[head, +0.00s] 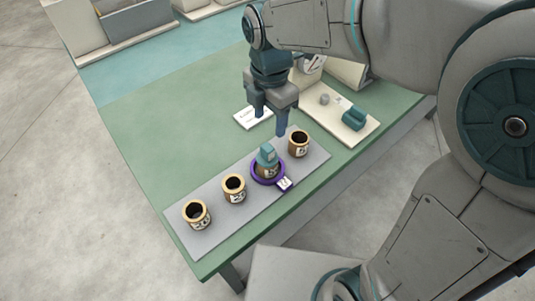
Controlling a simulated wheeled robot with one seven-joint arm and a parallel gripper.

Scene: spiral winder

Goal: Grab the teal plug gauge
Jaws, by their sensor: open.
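A teal piece with a blocky top (267,154), which looks like the plug gauge, stands upright in a brass-coloured ring on the grey strip (218,206). A purple collar (256,177) with a white tag (285,184) goes around that ring. Another teal piece (353,119), rounded and lying down, is on the cream board at the right. My gripper (270,122) points down, open and empty, just above and behind the upright teal piece in the picture. I cannot tell the exact height gap.
Numbered brass-coloured rings stand on the strip: two at left (234,187) (196,214) and one at right (299,143). A white card (252,117) lies behind the gripper. The cream board (334,127) also holds a small grey piece (324,99). The green table (165,150) is clear at left.

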